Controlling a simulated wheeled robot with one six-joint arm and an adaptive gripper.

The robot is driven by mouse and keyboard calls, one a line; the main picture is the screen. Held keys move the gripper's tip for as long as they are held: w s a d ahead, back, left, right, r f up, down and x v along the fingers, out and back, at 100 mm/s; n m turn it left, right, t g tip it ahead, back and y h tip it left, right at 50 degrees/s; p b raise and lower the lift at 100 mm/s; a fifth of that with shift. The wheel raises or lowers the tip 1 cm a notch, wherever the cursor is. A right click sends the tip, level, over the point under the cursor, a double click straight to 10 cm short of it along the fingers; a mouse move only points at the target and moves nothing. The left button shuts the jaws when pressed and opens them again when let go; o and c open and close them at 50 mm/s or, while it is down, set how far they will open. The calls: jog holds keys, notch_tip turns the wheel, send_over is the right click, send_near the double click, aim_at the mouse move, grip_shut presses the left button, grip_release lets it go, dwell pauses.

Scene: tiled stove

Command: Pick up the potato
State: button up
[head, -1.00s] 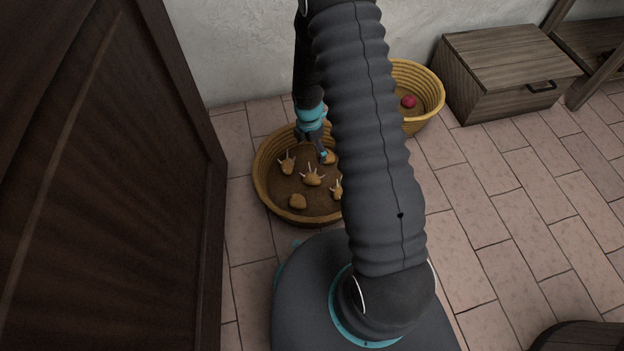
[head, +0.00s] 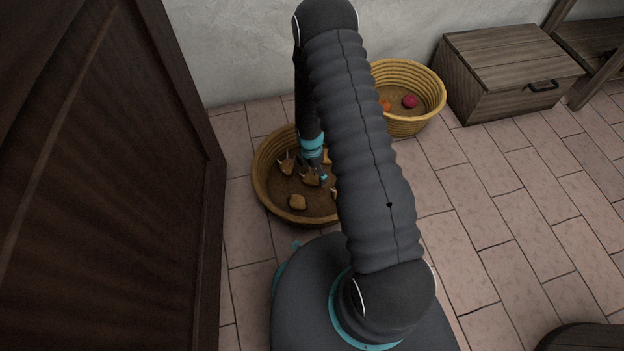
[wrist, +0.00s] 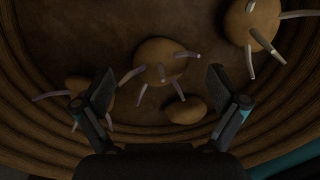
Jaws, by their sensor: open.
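Several potatoes lie in a round woven basket (head: 262,190) in the head view. Some have pale sprouts, such as one at the basket's left (head: 287,166). A smooth potato (head: 297,201) lies near the front. My gripper (head: 322,175) is inside the basket's outline, over the middle, partly hidden by my arm. In the wrist view my gripper (wrist: 160,88) is open and empty. A sprouted potato (wrist: 158,60) lies ahead between the fingers, with a smooth potato (wrist: 186,110) closer to the palm. Other sprouted potatoes lie at upper right (wrist: 250,25) and behind the left finger (wrist: 78,84).
A second basket (head: 428,112) with a red item (head: 409,101) and an orange item (head: 386,105) stands behind right. A wooden chest (head: 505,70) is beyond it. A dark wooden door or cabinet (head: 100,180) fills the left.

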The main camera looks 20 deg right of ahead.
notch_tip(320, 180, down, 3)
jog(key=shift+s+r, duration=0.1)
jog(key=shift+s, duration=0.05)
jog(key=c, duration=1.3)
jog(key=shift+o, duration=0.2)
jog(key=shift+r, duration=0.1)
jog(key=shift+r, duration=0.55)
notch_tip(320, 180, up, 3)
jog(key=shift+f+p, duration=0.1)
jog(key=shift+p, duration=0.25)
jog(key=s+d+r+p, duration=0.4)
jog(key=s+d+r, duration=0.2)
jog(key=d+r, duration=0.3)
jog(key=shift+d+r, duration=0.35)
jog(key=shift+d, duration=0.15)
